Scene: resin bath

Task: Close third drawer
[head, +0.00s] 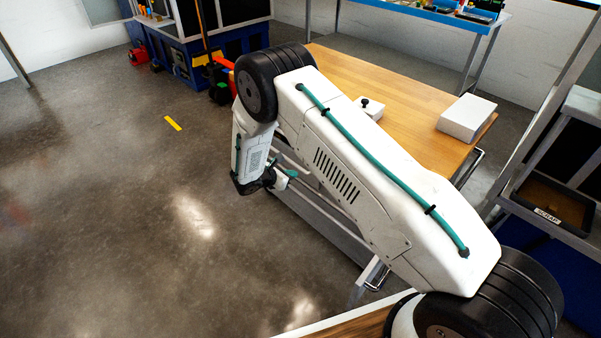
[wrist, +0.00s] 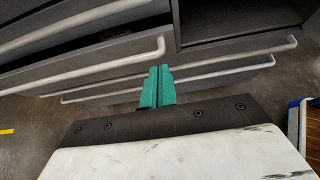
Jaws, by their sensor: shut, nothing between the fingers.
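A wood-topped workbench (head: 410,100) with grey drawers stands in front of me, and my arm hides most of its drawer side in the head view. The wrist view shows several grey drawer fronts with long white bar handles (wrist: 90,72). I cannot tell which one is the third drawer. A dark recess (wrist: 215,22) shows at the top of the wrist view. My gripper (wrist: 158,86) has green fingers pressed together with nothing between them. They point at the drawer fronts, close to the handles; contact cannot be told. In the head view my gripper (head: 288,174) is beside the drawer side.
A white box (head: 466,117) and a smaller white block with a black knob (head: 366,106) are on the benchtop. A rack with a tray labelled SCRAP (head: 548,214) stands at right. Blue cabinets (head: 190,60) are behind. The floor at left is clear, with a yellow mark (head: 173,123).

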